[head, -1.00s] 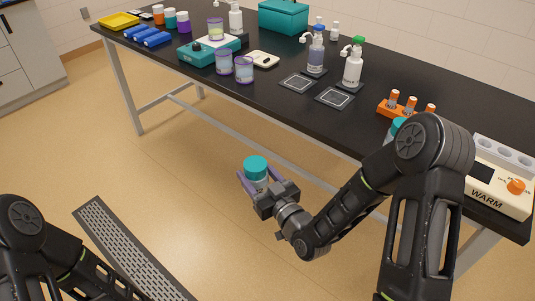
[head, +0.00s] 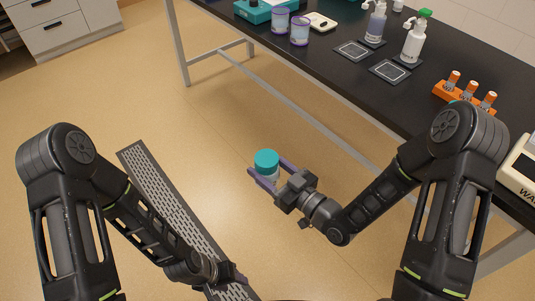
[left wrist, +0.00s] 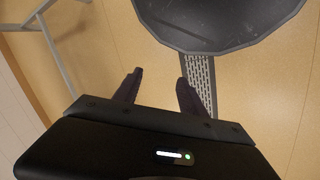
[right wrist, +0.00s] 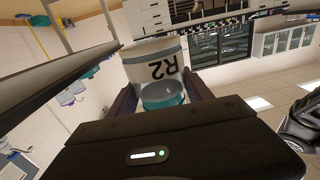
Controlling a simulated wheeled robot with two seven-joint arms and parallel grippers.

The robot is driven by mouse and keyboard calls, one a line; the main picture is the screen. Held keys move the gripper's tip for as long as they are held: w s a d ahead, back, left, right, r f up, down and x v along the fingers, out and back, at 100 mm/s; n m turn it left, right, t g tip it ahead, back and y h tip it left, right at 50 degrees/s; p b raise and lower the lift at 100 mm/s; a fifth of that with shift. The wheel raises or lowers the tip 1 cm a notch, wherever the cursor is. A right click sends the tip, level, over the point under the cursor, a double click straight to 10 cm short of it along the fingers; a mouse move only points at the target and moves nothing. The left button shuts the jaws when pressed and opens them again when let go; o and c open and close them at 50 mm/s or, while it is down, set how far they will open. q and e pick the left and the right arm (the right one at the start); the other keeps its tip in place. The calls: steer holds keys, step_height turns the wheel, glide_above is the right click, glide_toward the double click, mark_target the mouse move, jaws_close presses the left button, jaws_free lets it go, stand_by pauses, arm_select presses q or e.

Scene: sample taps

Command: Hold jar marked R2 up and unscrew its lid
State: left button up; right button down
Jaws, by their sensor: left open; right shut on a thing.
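The jar marked R2 (right wrist: 155,62) is white with a dark R2 on its label. Its teal lid (head: 266,159) is on top, and the jar is upright in the air in front of the bench. My right gripper (head: 268,174) is shut on the jar body, one finger on each side below the lid. The lid also shows in the right wrist view (right wrist: 163,95). My left gripper (head: 238,278) is open and empty, low in the head view and apart from the jar. Its two fingers show spread in the left wrist view (left wrist: 158,84).
The black bench (head: 330,75) lies beyond the jar. On it are purple-rimmed cups (head: 299,32), pump bottles (head: 412,42), square pads (head: 390,71) and an orange rack (head: 464,97). A grey perforated strip (head: 170,205) lies at left. Open floor surrounds the jar.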

arm_select(q)
steer(key=o, duration=0.5)
steer(key=w+m, duration=0.4)
steer(key=shift+w+a+r, duration=0.15)
steer(key=shift+w, duration=0.25)
steer(key=shift+c, duration=0.2)
steer(key=shift+o, duration=0.6)
steer(key=w+r+m+y, duration=0.1)
steer(key=w+r+m, duration=0.1)
steer(key=w+m, duration=0.3)
steer(key=shift+w+r+m+g, duration=0.2)
steer(key=shift+w+m+g, duration=0.2)
steer(key=shift+m, duration=0.1)
steer(key=w+d+r+m+y, duration=0.1)
steer(key=w+r+m+y, duration=0.1)
steer(key=w+r+m, duration=0.75)
step_height(320, 180, up, 25)
steer(key=m+y, duration=0.1)
steer(key=m, duration=1.5)
glide_above(266, 158)
steer(key=shift+d+r+n, duration=0.1)
steer(key=shift+r+n, duration=0.05)
steer(key=shift+n, duration=0.1)
steer(key=shift+f, duration=4.05)
